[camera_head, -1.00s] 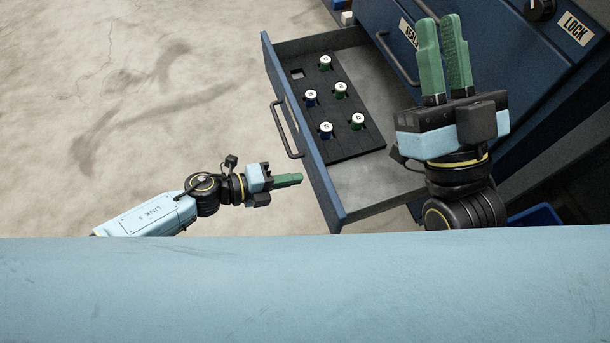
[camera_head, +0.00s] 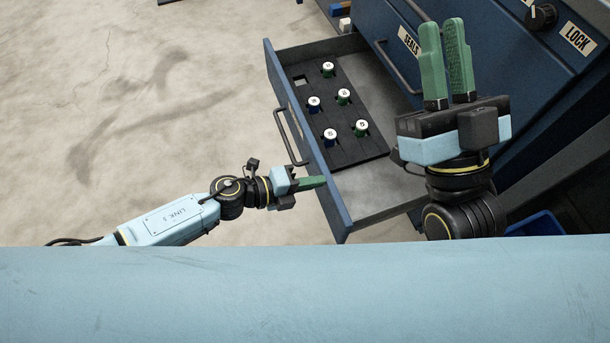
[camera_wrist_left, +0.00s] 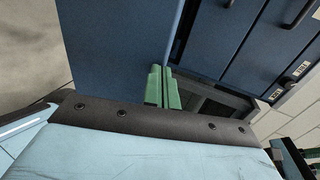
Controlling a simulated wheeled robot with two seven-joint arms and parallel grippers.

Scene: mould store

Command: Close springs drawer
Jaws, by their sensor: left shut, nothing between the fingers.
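The open drawer (camera_head: 338,218) has a dark blue front and a grey inside, and it sticks out to the left from the blue cabinet in the head view. Its bar handle (camera_head: 284,137) is on the front's outer face. My left gripper (camera_head: 322,182) is shut and empty, its green fingertips at the drawer front's near part, below the handle in the picture. I cannot tell whether they touch it. In the left wrist view the shut fingers (camera_wrist_left: 161,72) lie against a large blue panel (camera_wrist_left: 115,45). My right gripper (camera_head: 443,28) is open and empty, fingers pointing up the picture.
A black tray (camera_head: 358,158) in the drawer holds several white-topped cylinders. The blue cabinet (camera_head: 480,50) has a "SEALS" label (camera_head: 409,40) and a "LOCK" label (camera_head: 577,39). A blue bin (camera_head: 536,224) is at lower right. The concrete floor (camera_head: 150,130) at left is clear.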

